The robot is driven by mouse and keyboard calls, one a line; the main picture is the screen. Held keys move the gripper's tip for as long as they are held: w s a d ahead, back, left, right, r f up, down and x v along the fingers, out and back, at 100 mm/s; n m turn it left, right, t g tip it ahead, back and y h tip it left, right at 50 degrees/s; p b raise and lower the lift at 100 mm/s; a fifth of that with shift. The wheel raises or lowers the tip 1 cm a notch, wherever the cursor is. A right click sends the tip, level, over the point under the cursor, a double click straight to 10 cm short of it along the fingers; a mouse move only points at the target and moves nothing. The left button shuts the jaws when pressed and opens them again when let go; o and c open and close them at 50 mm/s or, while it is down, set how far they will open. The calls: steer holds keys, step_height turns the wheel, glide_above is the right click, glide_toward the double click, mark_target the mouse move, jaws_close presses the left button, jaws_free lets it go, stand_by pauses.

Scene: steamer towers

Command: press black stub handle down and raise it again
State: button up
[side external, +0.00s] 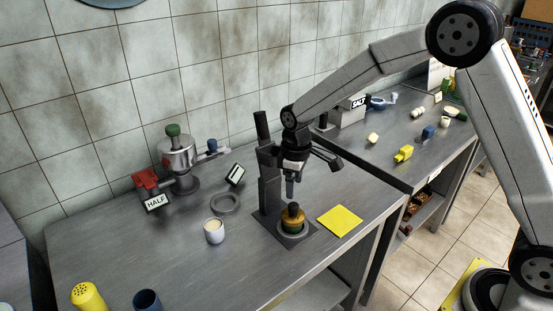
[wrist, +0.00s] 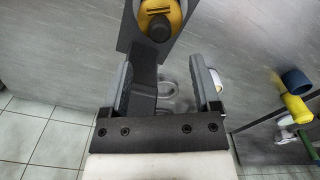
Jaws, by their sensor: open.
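A black stub handle (side external: 293,207) stands on top of an amber round piece in a ring on a dark base plate (side external: 270,226) at the front of the table. It also shows in the wrist view (wrist: 160,27), at the top centre, beyond my fingertips. A dark upright column (side external: 269,185) rises from the plate's left side. My gripper (side external: 290,194) points down above the handle, apart from it. In the wrist view, my gripper (wrist: 161,64) has its two fingers wide apart, with nothing gripped between them. My wrist hides part of the column.
A yellow square (side external: 340,221) lies right of the plate. A white cup (side external: 214,231) and a grey ring (side external: 225,204) lie to the left. A metal pot (side external: 179,157) with a HALF sign (side external: 157,202) stands further back. The table's front edge is close.

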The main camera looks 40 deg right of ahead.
steer(key=shift+r, duration=0.15)
steer(key=c, duration=0.6)
step_height(320, 180, up, 2)
steer(key=shift+r, duration=0.1)
jaws_close()
step_height(320, 180, up, 14)
steer(key=f, duration=0.1)
steer(key=w+d+m+y, duration=0.1)
steer(key=w+m+y, duration=0.1)
steer(key=m+y, duration=0.1)
steer(key=w+d+f+m+t+y, duration=0.1)
steer(key=w+m+y, duration=0.2)
steer(key=y, duration=0.1)
steer(key=w+d+f+m+y, duration=0.1)
steer(key=w+m+y, duration=0.2)
steer(key=shift+t, duration=0.4)
steer(key=w+d+r+m+t+y, duration=0.2)
steer(key=w+d+m+t+y, duration=0.2)
steer(key=w+d+m+t, duration=0.4)
steer(key=f, duration=0.1)
steer(key=s+f+n+g, duration=0.1)
steer(key=f, duration=0.1)
steer(key=s+f+n, duration=0.1)
steer(key=shift+s+d+f, duration=0.1)
steer(key=shift+d+f, duration=0.25)
